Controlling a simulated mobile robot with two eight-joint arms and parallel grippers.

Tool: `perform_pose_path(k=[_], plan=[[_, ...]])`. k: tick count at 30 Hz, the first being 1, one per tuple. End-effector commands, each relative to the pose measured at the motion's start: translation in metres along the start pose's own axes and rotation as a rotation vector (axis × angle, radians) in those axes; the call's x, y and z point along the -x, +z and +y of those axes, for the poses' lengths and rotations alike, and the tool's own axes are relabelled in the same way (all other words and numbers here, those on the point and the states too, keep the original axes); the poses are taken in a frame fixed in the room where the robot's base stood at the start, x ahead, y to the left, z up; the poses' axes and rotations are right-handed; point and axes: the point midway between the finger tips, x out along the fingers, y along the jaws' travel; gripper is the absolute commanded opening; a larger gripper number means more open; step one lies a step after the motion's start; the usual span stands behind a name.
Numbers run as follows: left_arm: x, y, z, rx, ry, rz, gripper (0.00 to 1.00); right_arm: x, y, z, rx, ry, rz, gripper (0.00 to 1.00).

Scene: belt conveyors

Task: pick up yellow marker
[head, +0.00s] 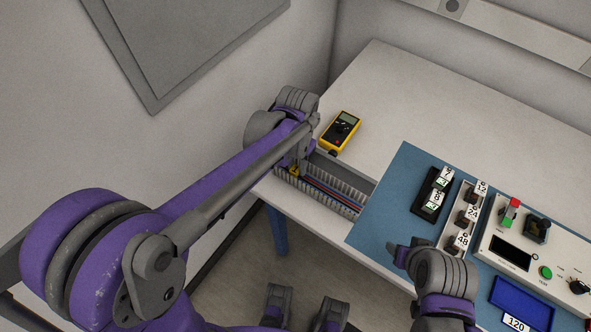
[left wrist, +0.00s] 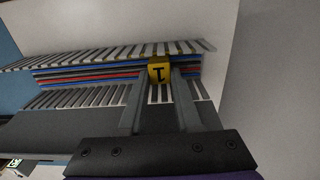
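The yellow marker is a small yellow block with a dark character on its face, seen in the left wrist view (left wrist: 159,70) at a grey slotted wire duct (left wrist: 120,74). My left gripper (left wrist: 161,78) has one finger on each side of it, with no clear gap, and looks shut on it. In the head view, the marker (head: 294,171) is a small yellow patch, mostly hidden by my left gripper (head: 297,166) over the duct's left end. My right gripper (head: 398,252) is over the blue mat's front edge; its finger gap is unclear.
The duct (head: 357,196) holds red, blue and dark wires. A yellow multimeter (head: 341,131) lies just behind it. The blue mat (head: 389,200) carries black modules, numbered parts and a control panel (head: 513,252). The white table (head: 400,95) is clear behind; a wall stands left.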

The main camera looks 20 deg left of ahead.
Motion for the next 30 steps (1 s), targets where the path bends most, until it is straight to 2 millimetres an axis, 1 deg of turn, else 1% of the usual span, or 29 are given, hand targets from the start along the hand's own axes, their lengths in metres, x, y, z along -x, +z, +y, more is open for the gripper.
perform_pose_path(k=[1,3,4,13,16,20,24,27,30], plan=[[0.0,0.0,0.0,0.0,0.0,0.0,0.14,0.0,0.0,0.0,0.0,0.0,0.0,0.57],[0.0,0.0,0.0,0.0,0.0,0.0,0.01,0.0,0.0,0.0,0.0,0.0,0.0,0.57],[0.0,0.0,0.0,0.0,0.0,0.0,0.0,0.0,0.0,0.0,0.0,0.0,0.0,0.57],[0.001,0.0,0.0,0.0,0.0,0.0,0.0,0.0,0.0,0.0,0.0,0.0,0.0,0.57],[0.008,0.0,0.0,0.0,0.0,0.0,0.0,0.001,-0.001,0.0,0.0,0.0,0.0,0.57],[0.03,0.0,0.0,0.0,0.0,0.0,0.0,0.003,-0.002,0.0,0.0,0.0,0.001,0.57],[0.059,0.0,0.0,-0.001,0.0,0.0,0.0,0.006,-0.004,0.0,0.0,0.0,0.003,0.57],[0.077,0.0,0.0,-0.001,0.0,0.0,0.0,0.008,-0.005,0.0,0.0,0.0,0.003,0.57],[0.091,0.0,0.0,-0.001,0.0,0.0,0.0,0.009,-0.006,0.0,0.0,0.0,0.004,0.57]])
